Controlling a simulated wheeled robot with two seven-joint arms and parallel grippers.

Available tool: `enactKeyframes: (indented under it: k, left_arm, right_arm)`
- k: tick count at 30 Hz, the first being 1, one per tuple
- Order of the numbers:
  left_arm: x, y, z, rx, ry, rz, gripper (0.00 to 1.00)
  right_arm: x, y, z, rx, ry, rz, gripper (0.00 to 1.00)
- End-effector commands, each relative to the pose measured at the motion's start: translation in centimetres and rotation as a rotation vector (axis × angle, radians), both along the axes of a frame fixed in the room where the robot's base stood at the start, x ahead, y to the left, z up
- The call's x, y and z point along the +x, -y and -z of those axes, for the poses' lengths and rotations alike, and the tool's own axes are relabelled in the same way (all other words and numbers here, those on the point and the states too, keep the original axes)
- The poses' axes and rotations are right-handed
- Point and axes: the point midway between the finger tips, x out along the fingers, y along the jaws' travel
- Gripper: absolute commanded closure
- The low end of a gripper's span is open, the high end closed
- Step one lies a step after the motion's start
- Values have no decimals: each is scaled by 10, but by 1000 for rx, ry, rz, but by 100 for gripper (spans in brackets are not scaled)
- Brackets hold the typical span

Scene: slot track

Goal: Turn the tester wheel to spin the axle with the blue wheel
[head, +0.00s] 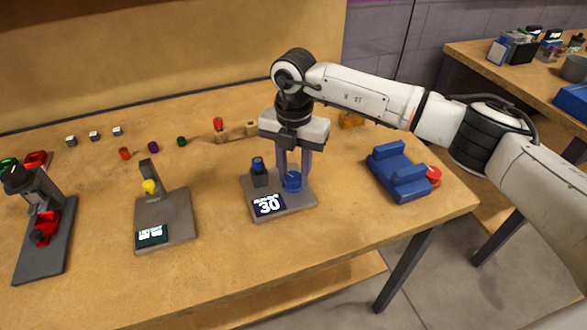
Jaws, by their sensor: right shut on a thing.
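The tester (293,207) is a grey plate on the wooden bench with a lit display reading 30. A round blue tester wheel (292,182) sits at its right side. A dark block with a blue top (258,167) stands at its left side; it may hold the axle with the blue wheel, but it is too small to tell. My right gripper (294,174) points down from above, its two fingers shut on the tester wheel. My left gripper is not in view.
A grey stand with a yellow part (163,222) and a dark stand with a red part (42,245) are to the left. A blue cradle (399,178) with a red disc (433,175) is at right. Small coloured pieces lie behind. The bench front is clear.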

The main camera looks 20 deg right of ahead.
Motion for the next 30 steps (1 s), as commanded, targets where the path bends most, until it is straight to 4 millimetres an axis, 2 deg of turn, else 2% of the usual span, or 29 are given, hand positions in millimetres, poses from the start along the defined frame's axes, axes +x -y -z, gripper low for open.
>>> enactKeyframes:
  k: [12,28,29,30]
  left_arm:
    - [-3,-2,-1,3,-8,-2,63]
    - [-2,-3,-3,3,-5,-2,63]
    - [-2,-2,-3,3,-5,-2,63]
    - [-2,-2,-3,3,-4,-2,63]
  right_arm:
    - [1,1,-2,-1,4,185,92]
    - [1,1,-2,-1,6,208,92]
    - [1,1,-2,-1,6,207,68]
    - [1,1,-2,-1,6,207,61]
